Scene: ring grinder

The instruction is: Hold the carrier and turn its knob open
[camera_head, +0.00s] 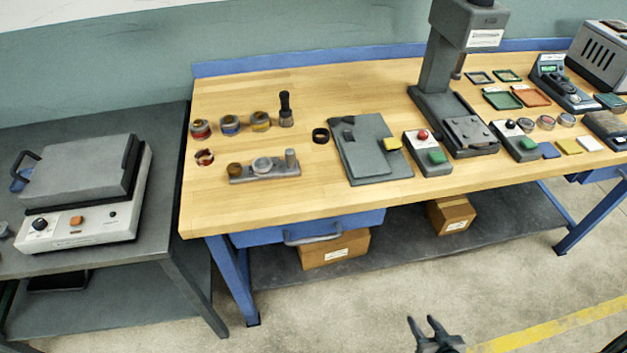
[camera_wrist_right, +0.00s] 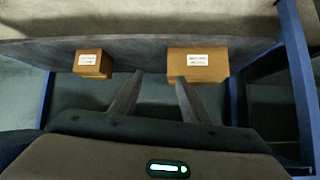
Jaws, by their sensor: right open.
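I cannot tell for certain which thing is the carrier. A small grey piece with a tall black knob-like top (camera_head: 285,110) stands upright at the back left of the wooden workbench (camera_head: 225,205). In front of it lies a grey bar-shaped holder (camera_head: 265,172) with several round parts on it. My right gripper (camera_head: 421,320) is open and empty, low in front of the bench and well apart from both. In the right wrist view its two fingers (camera_wrist_right: 159,77) are spread, facing the lower shelf. My left gripper is not in view.
Several coloured rings (camera_head: 231,125) sit at the bench's left. A grey plate (camera_head: 371,150), a button box (camera_head: 428,153) and a tall press (camera_head: 437,75) stand rightward. Cardboard boxes (camera_head: 335,248) rest on the lower shelf. A grey lidded machine (camera_head: 80,170) stands on the left table.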

